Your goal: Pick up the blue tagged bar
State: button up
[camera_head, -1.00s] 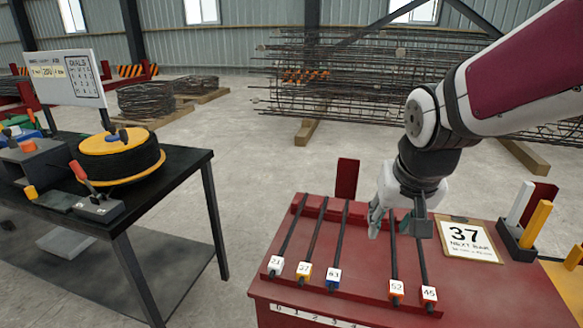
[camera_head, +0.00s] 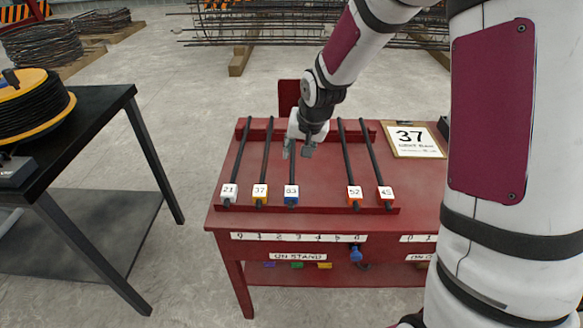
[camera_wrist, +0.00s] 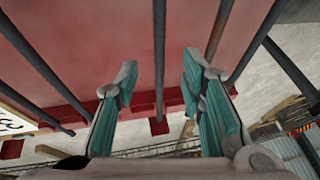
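The bar with the blue tag (camera_head: 291,195) is the third from the left on the red stand (camera_head: 225,212). It lies in its slot, and its far part is hidden behind my gripper in the head view. My gripper (camera_head: 298,150) is over the far part of this bar. In the wrist view my gripper (camera_wrist: 160,82) is open, its teal-padded fingers apart. A dark bar (camera_wrist: 159,50) runs between the fingers with a gap on both sides; by its order in the row it is the blue tagged one. Its tag is out of the wrist view.
Bars tagged 21 (camera_head: 229,192) and 37 (camera_head: 260,193) lie to the left, 52 (camera_head: 355,195) and 45 (camera_head: 386,194) to the right. A card reading 37 (camera_head: 412,139) stands at right. A black table (camera_head: 80,145) is at left, with clear floor between.

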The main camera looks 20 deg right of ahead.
aim_at(293, 164)
jog(key=shift+s+b+x, duration=0.1)
jog(key=shift+b+x, duration=0.25)
jog(key=shift+x, duration=1.4)
jog(key=shift+s+b+x, duration=0.15)
jog(key=shift+b+x, duration=0.15)
jog(key=shift+x, duration=1.5)
grip_shut()
